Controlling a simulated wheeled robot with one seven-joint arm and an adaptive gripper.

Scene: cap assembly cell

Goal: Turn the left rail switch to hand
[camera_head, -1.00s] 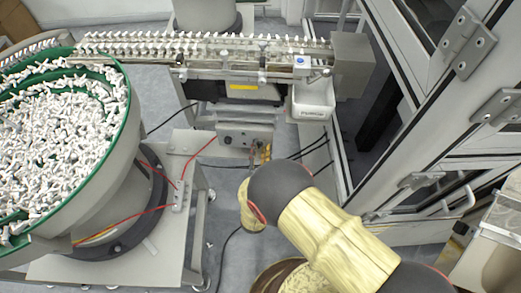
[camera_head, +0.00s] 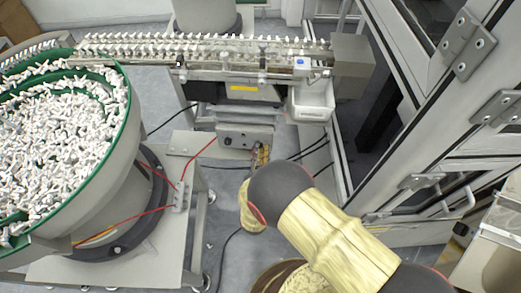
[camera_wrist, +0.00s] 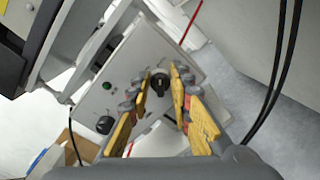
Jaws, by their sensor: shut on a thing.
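The grey control box (camera_head: 246,136) sits under the linear rail, with its front face towards me. In the wrist view its panel (camera_wrist: 125,72) carries a black rotary switch (camera_wrist: 158,82), a green button (camera_wrist: 107,86) and a second black knob (camera_wrist: 104,124). My gripper (camera_wrist: 164,84) has its yellow-padded fingers on either side of the first switch and is shut on it. The head view shows my gripper (camera_head: 262,153) at the box's right-hand part. The switch itself is hidden there, and its setting is hard to read.
A green-rimmed bowl feeder (camera_head: 133,115) full of white parts stands at left. The rail (camera_head: 205,68) with white parts runs above the box, with a white bin (camera_head: 312,110) at its end. A framed door (camera_head: 425,90) is at right. Red cables (camera_head: 200,157) run left of the box.

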